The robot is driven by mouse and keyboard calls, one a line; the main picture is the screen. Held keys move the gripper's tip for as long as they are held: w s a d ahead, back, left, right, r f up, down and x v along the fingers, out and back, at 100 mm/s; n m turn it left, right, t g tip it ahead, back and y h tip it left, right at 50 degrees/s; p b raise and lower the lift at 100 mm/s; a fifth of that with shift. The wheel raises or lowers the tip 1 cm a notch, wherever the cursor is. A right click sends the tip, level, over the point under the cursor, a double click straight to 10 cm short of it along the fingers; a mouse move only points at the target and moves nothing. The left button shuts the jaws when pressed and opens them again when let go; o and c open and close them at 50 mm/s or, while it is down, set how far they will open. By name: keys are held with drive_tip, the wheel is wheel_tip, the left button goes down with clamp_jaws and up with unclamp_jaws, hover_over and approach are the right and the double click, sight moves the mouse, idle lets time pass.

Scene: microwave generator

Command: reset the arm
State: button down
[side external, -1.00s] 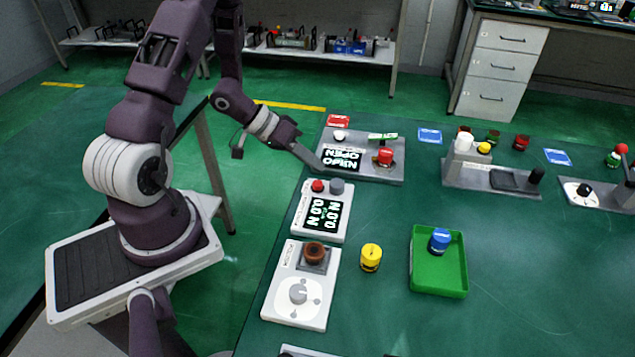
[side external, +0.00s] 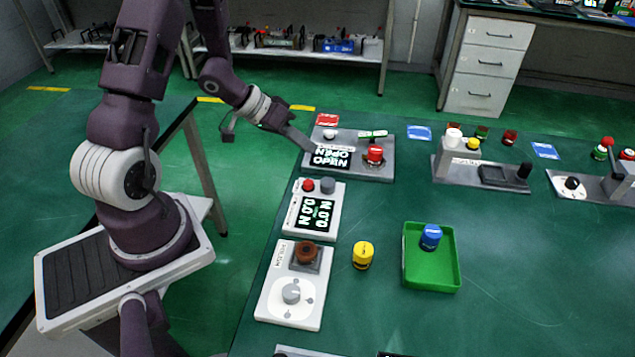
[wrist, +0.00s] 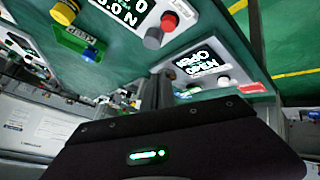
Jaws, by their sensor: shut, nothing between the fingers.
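My gripper (side external: 308,146) is shut and empty. In the side view its tip is at the left edge of the grey panel (side external: 375,173) with the "OPEN" screen (side external: 331,156); I cannot tell whether it touches. A red knob (side external: 375,154) sits on that panel's right part. In the wrist view the dark gripper (wrist: 163,90) points toward the panels, and the "OPEN" screen (wrist: 194,64) is to its right.
Nearer on the table are a white panel with a screen (side external: 314,214) and a dial panel (side external: 290,291). A yellow canister (side external: 362,255) stands beside a green tray (side external: 430,283) holding a blue canister (side external: 430,237). Grey fixtures (side external: 480,176) stand at the right.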

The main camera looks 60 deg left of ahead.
wheel_tip(320, 180, up, 16)
drive_tip(key=y, duration=0.7)
drive_tip(key=s+d+r+m+g+h, duration=0.1)
drive_tip(key=s+d+r, duration=0.1)
drive_tip(key=s+d, duration=0.5)
drive_tip(key=s+d+r+m+g+h, duration=0.1)
drive_tip(key=s+d+r+h, duration=0.1)
drive_tip(key=s+d, duration=0.6)
drive_tip(key=s+r, duration=0.1)
drive_tip(key=s, duration=0.4)
drive_tip(key=shift+s, duration=0.25)
